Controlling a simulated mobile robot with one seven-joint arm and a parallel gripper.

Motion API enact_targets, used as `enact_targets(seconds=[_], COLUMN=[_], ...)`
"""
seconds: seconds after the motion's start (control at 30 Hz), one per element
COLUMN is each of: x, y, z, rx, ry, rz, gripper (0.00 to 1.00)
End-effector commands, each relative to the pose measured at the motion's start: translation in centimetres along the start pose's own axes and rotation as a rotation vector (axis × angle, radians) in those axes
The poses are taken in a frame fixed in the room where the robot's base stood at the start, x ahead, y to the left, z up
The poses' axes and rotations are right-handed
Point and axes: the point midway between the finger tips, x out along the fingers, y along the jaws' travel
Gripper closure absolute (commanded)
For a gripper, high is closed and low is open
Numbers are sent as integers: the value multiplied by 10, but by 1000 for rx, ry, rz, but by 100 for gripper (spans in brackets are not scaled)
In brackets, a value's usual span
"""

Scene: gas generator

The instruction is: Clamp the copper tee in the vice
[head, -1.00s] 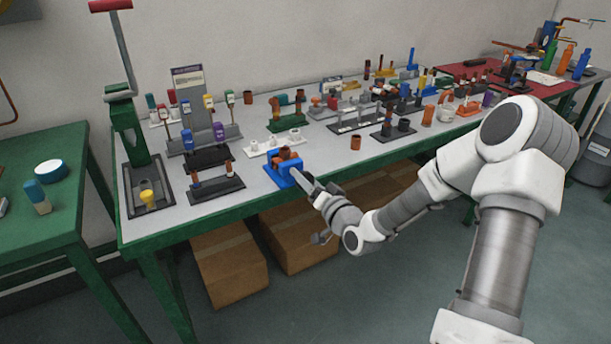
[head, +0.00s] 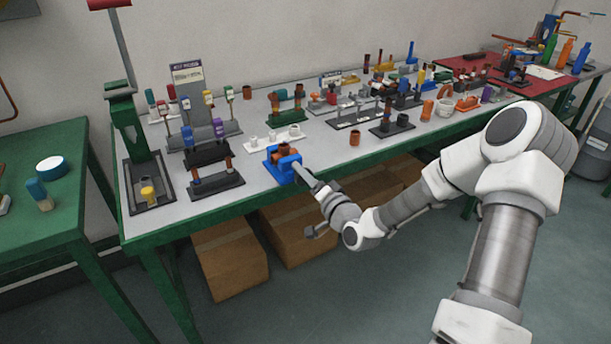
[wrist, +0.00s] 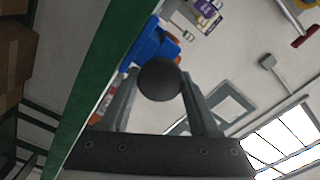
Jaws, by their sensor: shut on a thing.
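The blue vice (head: 270,176) stands at the front edge of the green-edged workbench, and its blue body also shows in the wrist view (wrist: 148,46). The copper tee (head: 282,149) sits in the vice between its jaws; whether both jaws press on it is too small to tell. My gripper (head: 303,176) is at the front of the vice, on the side facing me. In the wrist view its two fingers are on either side of a dark round knob (wrist: 160,80), which appears to belong to the vice. My gripper is shut on this knob, which hides part of the vice.
A white holder with several cups (head: 275,140) stands just behind the vice. A dark rack (head: 215,184) is to its left, and a loose copper fitting (head: 355,138) to its right. Cardboard boxes (head: 230,262) lie under the bench. The bench front between vice and fitting is clear.

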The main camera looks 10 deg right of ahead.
Motion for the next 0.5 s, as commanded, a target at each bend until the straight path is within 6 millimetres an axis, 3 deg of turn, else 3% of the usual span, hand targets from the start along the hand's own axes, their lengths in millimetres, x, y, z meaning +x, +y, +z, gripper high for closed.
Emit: enact_targets(seconds=[0.07, 0.1, 0.2, 0.27, 0.5], x=[0, 0, 0, 0, 0], y=[0, 0, 0, 0, 0], z=[1, 1, 1, 1, 0], rx=[0, 0, 0, -1, -1], ry=[-2, -3, -2, -2, -1], rz=[1, 1, 1, 1, 1], gripper=[94, 36, 18, 10, 10])
